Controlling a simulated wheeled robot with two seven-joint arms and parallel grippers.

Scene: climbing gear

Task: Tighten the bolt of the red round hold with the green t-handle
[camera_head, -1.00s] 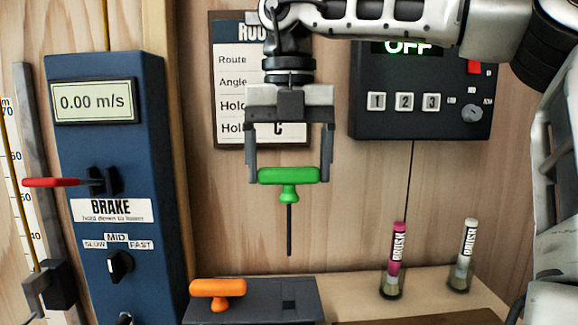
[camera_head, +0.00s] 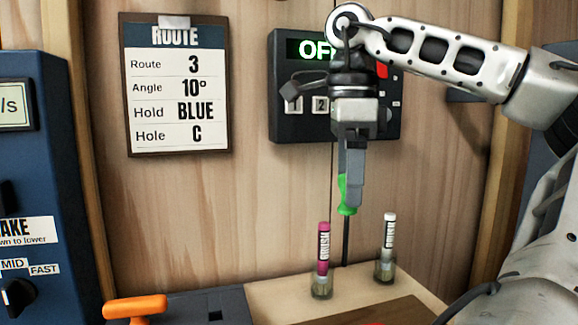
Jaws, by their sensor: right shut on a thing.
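The green t-handle (camera_head: 345,196) is in my right gripper (camera_head: 352,190), shut on its grip. The gripper now shows from the side, so its fingers hide most of the grip. The dark shaft of the t-handle points straight down, its tip near the pink brush, clear of the shelf as far as I can tell. My left gripper is not in view.
An orange t-handle (camera_head: 135,307) sits in a dark holder (camera_head: 232,304) at the lower left. A pink brush (camera_head: 323,262) and a white brush (camera_head: 387,250) stand on the shelf. A route card (camera_head: 177,85) and a control box (camera_head: 288,120) are on the wall; the blue brake panel (camera_head: 55,160) is left.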

